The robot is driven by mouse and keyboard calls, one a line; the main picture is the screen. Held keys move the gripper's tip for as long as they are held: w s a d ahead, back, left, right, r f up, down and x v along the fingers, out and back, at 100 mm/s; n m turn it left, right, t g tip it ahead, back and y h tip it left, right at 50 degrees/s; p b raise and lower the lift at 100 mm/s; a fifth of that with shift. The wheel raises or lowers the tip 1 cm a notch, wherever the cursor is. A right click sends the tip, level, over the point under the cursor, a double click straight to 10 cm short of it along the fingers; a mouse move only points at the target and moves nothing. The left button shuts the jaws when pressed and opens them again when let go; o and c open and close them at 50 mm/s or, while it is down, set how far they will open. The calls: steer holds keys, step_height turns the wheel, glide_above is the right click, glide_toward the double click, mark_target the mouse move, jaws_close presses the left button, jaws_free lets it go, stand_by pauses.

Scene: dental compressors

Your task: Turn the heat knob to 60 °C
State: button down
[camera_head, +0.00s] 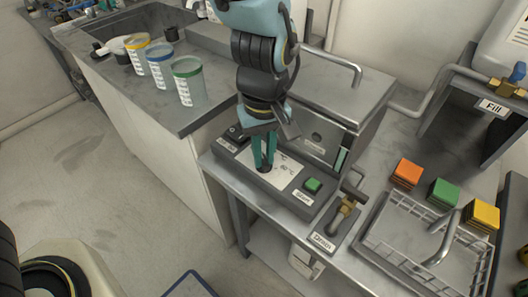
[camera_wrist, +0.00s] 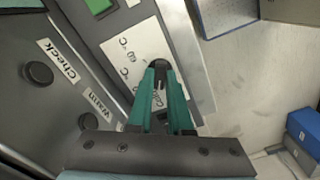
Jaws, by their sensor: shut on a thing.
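The heat knob (camera_wrist: 158,65) is a dark round knob on a white dial plate (camera_wrist: 130,45) with °C marks, on the control panel's top face. My gripper (camera_wrist: 159,75) reaches down with its teal fingers shut on the knob. A "60 °C" mark seems to show on the plate, but the print is small. I cannot tell the knob's pointer direction.
A green button (camera_head: 312,185) sits right of the dial plate, and a brass drain valve (camera_head: 346,206) beyond it. A wire basket (camera_head: 375,240) and coloured blocks (camera_head: 443,192) lie right. Labelled cups (camera_head: 188,85) stand on the left counter.

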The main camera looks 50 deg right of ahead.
steer(key=shift+m, duration=0.3)
stand_by(0.4)
steer(key=m+p, duration=0.1)
steer(key=m, duration=1)
steer(key=shift+m+p, duration=0.35)
steer(key=shift+m, duration=0.05)
steer(key=m+p, duration=0.1)
steer(key=m, duration=0.5)
steer(key=shift+m+p, duration=0.7)
steer(key=shift+m, duration=2)
steer(key=c, duration=0.8)
jaws_free()
steer(key=shift+c, duration=0.2)
steer(key=shift+r, duration=0.1)
